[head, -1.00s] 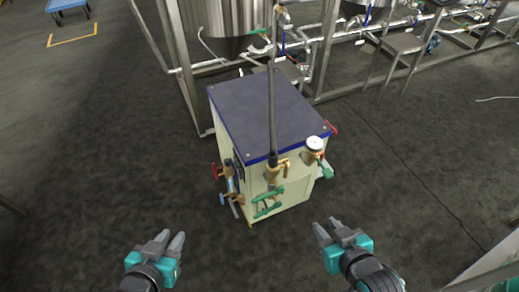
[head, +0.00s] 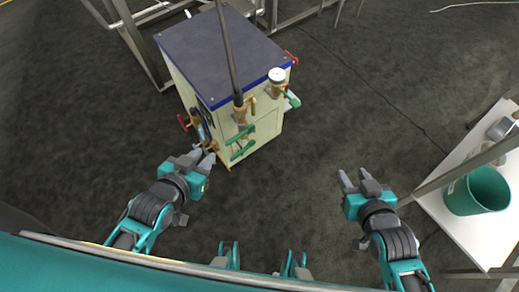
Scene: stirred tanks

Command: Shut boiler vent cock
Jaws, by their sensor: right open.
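The boiler (head: 222,54) is a cream box with a dark top and blue rim, standing on the floor at upper centre. Its front carries brass fittings with green lever handles (head: 240,134) at the foot of a tall dark pipe (head: 229,50). A brass valve with a green handle (head: 293,100) sits below the gauge, and a red handle (head: 183,122) is on the left side. I cannot tell which is the vent cock. My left gripper (head: 202,158) is open beside the boiler's lower front-left corner; contact is unclear. My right gripper (head: 352,172) is open and empty over bare floor.
A round white gauge (head: 277,75) stands at the boiler's front-right corner. A white table (head: 468,225) with a green bucket (head: 477,190) is at the right. Metal frame legs (head: 130,40) stand behind the boiler. The floor right of the boiler is clear.

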